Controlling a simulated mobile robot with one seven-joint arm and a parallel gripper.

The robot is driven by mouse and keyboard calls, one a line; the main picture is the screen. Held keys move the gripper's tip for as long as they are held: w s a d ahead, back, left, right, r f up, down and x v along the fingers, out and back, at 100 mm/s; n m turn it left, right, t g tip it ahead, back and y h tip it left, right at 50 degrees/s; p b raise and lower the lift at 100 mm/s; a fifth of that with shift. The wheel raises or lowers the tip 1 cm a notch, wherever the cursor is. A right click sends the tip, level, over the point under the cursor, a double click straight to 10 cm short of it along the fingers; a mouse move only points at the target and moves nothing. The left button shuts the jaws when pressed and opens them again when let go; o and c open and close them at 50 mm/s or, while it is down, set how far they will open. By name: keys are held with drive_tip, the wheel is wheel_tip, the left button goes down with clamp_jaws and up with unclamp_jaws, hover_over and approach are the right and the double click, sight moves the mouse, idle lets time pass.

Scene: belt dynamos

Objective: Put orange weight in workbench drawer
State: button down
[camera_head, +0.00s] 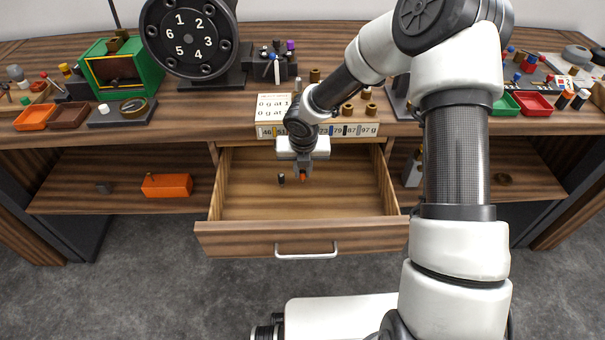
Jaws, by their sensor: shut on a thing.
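The workbench drawer (240,205) is pulled open below the middle of the bench. My gripper (302,174) points down over the inside of the drawer, at its back half. It is shut on the small orange weight (303,179), which shows between the fingertips. I cannot tell whether the weight touches the drawer floor. A small dark cylinder (281,179) stands in the drawer, just left of my gripper.
The benchtop holds a numbered dial (190,40), a green box (122,68), a label board (272,115) with several brass weights near it, and small trays (34,117). An orange block (166,185) lies on the left lower shelf. The drawer's front half is clear.

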drive_tip(key=shift+s+f, duration=0.15)
drive_tip(key=shift+f, duration=0.35)
drive_tip(key=shift+f, duration=0.15)
drive_tip(key=c, duration=1.7)
unclamp_jaws()
drive_tip(key=shift+r, duration=0.45)
drive_tip(key=p+v, duration=0.4)
drive_tip(key=v, duration=0.7)
drive_tip(key=shift+s+r, duration=0.15)
